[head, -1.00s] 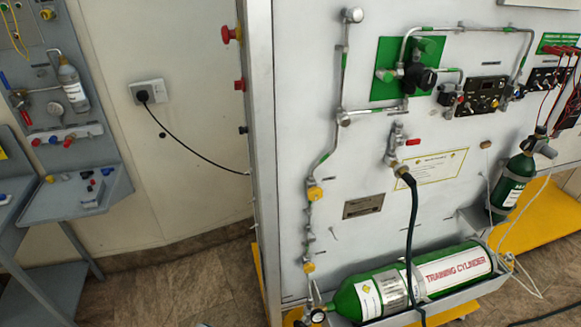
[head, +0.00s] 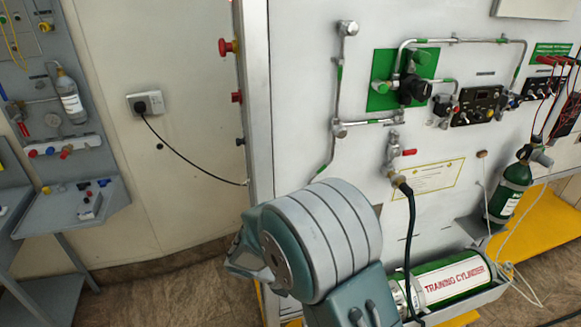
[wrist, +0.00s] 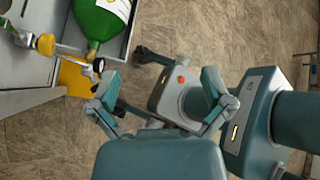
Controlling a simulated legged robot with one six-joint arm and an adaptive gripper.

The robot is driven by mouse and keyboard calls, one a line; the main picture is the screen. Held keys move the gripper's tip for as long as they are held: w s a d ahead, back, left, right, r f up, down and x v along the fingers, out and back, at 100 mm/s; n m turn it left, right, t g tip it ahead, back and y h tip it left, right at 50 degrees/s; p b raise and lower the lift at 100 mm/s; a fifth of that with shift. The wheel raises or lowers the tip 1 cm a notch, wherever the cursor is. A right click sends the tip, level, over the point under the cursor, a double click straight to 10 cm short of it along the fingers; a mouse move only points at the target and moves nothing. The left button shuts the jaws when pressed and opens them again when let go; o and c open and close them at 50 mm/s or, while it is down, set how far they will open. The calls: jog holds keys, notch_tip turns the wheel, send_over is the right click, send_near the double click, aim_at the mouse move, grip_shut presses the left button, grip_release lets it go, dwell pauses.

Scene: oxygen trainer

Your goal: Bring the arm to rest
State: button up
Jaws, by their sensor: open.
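My arm shows in the head view as a thick grey and teal joint rising from the bottom middle, in front of the trainer panel (head: 290,60). My gripper (wrist: 160,78) shows in the wrist view with its two teal fingers spread wide and nothing between them. The gripper looks down past my own grey body toward the floor. In the head view my arm hides the panel's lower left pipework and the left end of the green training cylinder (head: 455,280). The fingers cannot be made out in the head view.
In the wrist view a green cylinder (wrist: 98,18), a small gauge (wrist: 98,65) and a yellow fitting (wrist: 46,43) lie near the left finger. A black hose (head: 411,240) hangs down the panel. A grey bench (head: 70,215) stands at left. Tiled floor (head: 175,285) lies between.

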jog(key=s+d+r+m+t+y, duration=0.2)
jog(key=s+d+r+m+y, duration=0.3)
jog(key=s+r+m, duration=0.3)
jog(key=s+d+r+m+t+y, duration=0.3)
jog(key=s+d+r+m+y, duration=0.2)
jog(key=r+m, duration=0.8)
jog(key=s+m, duration=0.3)
jog(key=m, duration=0.2)
jog(key=shift+s+r, duration=0.25)
jog(key=shift+r, duration=0.1)
